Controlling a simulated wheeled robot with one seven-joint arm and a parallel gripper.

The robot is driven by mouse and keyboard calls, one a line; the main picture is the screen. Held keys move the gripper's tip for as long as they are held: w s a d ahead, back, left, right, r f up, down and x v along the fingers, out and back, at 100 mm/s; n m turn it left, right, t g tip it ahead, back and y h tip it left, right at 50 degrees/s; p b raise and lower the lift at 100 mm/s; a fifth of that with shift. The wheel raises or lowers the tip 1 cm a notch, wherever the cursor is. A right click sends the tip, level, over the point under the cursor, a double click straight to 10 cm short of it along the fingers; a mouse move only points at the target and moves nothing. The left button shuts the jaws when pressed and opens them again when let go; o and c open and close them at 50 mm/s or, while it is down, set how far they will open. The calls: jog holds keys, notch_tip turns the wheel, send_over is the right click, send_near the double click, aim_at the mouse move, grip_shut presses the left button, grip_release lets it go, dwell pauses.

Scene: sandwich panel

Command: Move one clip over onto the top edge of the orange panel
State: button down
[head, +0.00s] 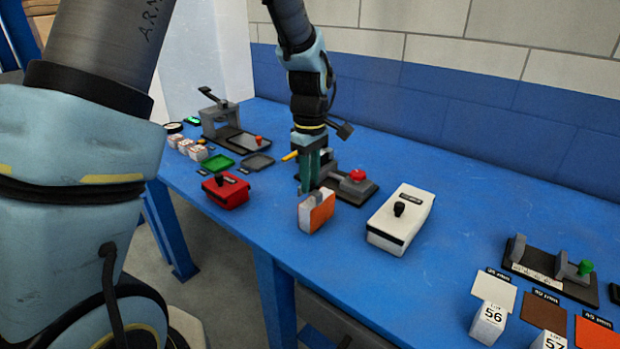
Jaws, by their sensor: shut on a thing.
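The orange panel (322,213) is a small block with an orange face on the right and a white face on the left. It looks upright near the front edge of the table. My gripper (316,185) points down at the panel's top edge, with teal fingers. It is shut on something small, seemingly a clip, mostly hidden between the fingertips. I cannot tell whether that clip touches the panel. No other clip can be made out clearly.
A fixture with a red knob (357,176) stands close behind the panel. A red box (226,191) is to the left and a white box (401,218) to the right.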

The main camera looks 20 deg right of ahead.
aim_at(317, 210)
jog(key=shift+f, duration=0.15)
dwell(0.5)
jog(key=shift+f, duration=0.35)
jog(key=shift+f+b, duration=0.35)
dwell(0.3)
jog(key=shift+f, duration=0.3)
jog(key=shift+f, duration=0.4)
dwell(1.1)
jog(key=shift+c, duration=1.5)
grip_release()
jog(key=shift+r, duration=0.1)
